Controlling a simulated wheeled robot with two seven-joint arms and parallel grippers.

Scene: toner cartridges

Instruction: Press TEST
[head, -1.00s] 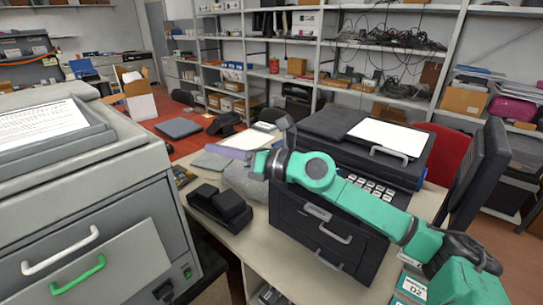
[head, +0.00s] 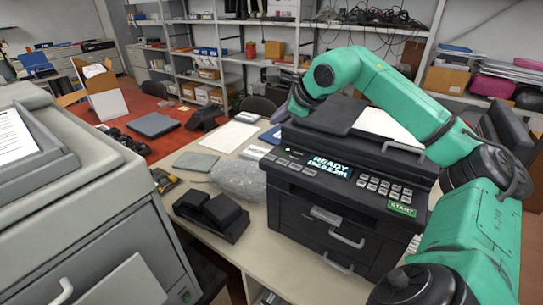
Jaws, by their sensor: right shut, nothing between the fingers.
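A dark printer (head: 335,225) stands on the table in the middle of the head view. Its front panel carries a lit display (head: 328,166) reading READY, a number keypad (head: 380,186), a green START key (head: 402,208) and small keys (head: 290,161) left of the display. I cannot make out which key is labelled TEST. My right arm reaches over the printer from the right. My right gripper (head: 283,114) is shut and empty, near the printer's back left corner, and partly hard to make out. My left gripper is not in view.
A large grey printer (head: 110,200) stands at the left. A black desk device (head: 212,212) and a clear plastic bag (head: 240,178) lie left of the dark printer. Papers (head: 229,137) lie behind them. The table in front of the device is bare.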

